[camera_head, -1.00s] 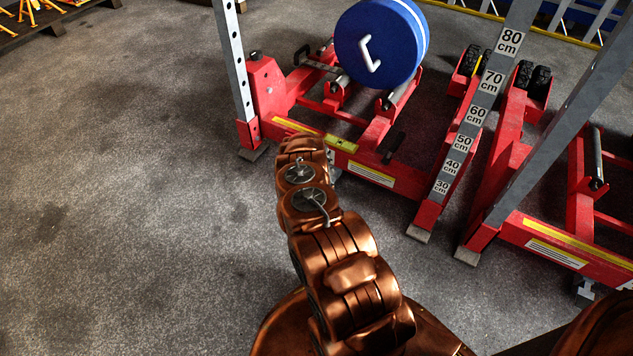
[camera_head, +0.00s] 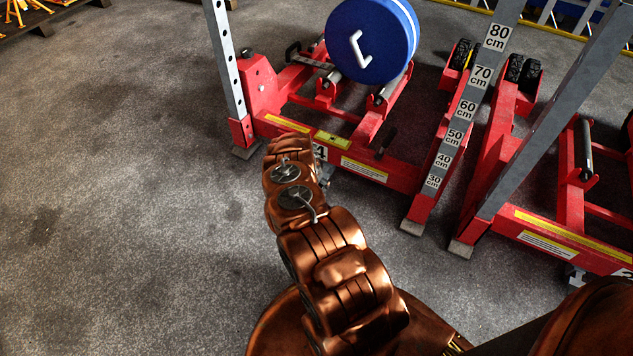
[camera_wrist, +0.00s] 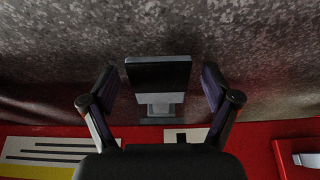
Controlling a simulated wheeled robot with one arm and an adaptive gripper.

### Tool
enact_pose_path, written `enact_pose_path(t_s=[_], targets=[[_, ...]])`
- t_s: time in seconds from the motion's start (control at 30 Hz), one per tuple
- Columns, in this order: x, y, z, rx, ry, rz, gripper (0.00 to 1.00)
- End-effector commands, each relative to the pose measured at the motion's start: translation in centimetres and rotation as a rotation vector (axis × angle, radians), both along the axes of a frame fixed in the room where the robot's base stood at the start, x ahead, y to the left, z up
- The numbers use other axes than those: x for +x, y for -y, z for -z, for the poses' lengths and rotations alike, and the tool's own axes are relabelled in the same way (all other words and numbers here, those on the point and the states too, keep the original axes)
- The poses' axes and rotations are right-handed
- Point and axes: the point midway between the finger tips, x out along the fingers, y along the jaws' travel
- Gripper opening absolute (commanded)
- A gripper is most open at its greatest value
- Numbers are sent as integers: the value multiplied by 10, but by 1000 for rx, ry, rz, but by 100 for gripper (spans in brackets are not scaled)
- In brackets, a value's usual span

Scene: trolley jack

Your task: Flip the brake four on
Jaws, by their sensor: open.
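The brake pedal (camera_wrist: 158,78), a dark flat plate on a lighter grey stem, sticks out from the red jack frame in the wrist view. My gripper (camera_wrist: 159,88) is open, with one finger on each side of the pedal and a visible gap to both. Whether it touches the pedal lengthwise cannot be told. In the head view a white plate marked 4 (camera_head: 320,152) sits on the red frame (camera_head: 375,158), with a small grey metal part (camera_head: 327,174) beside it. My wrist covers the gripper there.
A blue disc (camera_head: 369,40) rests on rollers above the frame. A grey post (camera_head: 223,60) stands at its left end, and a marked height scale (camera_head: 467,108) leans at right. A second red frame (camera_head: 565,243) is further right. The floor at left is clear.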

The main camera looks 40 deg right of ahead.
Motion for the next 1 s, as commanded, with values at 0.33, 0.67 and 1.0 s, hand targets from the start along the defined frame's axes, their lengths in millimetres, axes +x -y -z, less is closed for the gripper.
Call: enact_pose_path(t_s=[0.33, 0.67, 1.0], targets=[[-2, -6, -13, 0, -3, 0, 88], [-5, -20, -44, 2, -1, -1, 88], [-7, -30, -74, -1, 2, -1, 88]])
